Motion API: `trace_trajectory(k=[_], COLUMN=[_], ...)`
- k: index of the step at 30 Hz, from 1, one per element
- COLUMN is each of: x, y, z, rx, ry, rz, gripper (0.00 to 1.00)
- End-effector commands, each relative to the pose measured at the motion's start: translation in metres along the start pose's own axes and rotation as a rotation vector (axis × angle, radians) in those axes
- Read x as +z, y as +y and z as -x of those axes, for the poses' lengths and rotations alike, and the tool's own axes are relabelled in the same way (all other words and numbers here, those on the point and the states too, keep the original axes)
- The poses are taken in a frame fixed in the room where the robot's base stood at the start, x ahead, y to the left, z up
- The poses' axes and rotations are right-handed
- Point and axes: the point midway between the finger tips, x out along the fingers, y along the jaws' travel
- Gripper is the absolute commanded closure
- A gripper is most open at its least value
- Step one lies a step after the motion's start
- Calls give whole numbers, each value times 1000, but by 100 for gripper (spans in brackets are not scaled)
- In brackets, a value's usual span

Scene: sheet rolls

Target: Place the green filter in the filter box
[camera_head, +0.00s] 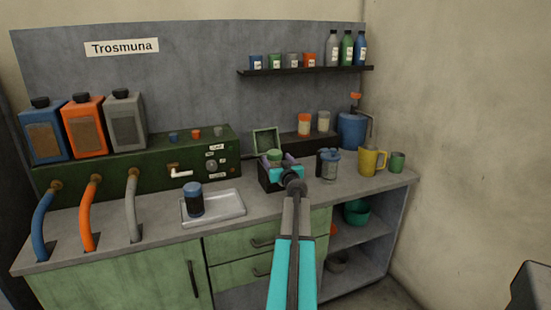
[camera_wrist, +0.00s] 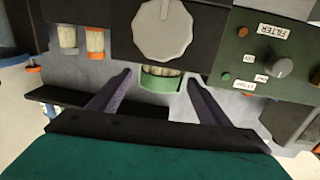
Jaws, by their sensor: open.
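The green filter (camera_wrist: 160,83) is a short green ring with pale contents. In the wrist view it shows between my spread fingertips, with a gap on each side. In the head view a green round top (camera_head: 274,154), likely the filter, shows just behind my gripper. My gripper (camera_wrist: 158,77) is open and empty; its teal body (camera_head: 284,174) hides part of what lies beyond it in the head view. A dark box (camera_head: 263,181) stands there, with a raised green-framed lid (camera_head: 255,142) behind it, likely the filter box. Its inside is hidden.
A green machine (camera_head: 120,165) with hoses stands left, and a metal tray (camera_head: 228,204) holds a dark blue jar (camera_head: 194,202). Jars (camera_head: 304,125) stand behind on a dark step.

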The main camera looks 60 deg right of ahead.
Motion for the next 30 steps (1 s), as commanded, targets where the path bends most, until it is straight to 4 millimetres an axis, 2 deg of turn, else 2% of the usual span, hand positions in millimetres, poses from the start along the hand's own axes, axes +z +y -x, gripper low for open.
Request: trace_trajectory(k=[18, 24, 30], x=[0, 0, 0], y=[-1, -1, -1], z=[60, 74, 78], rx=[0, -1, -2], ry=[0, 0, 0], rz=[0, -1, 0], gripper=[29, 29, 29])
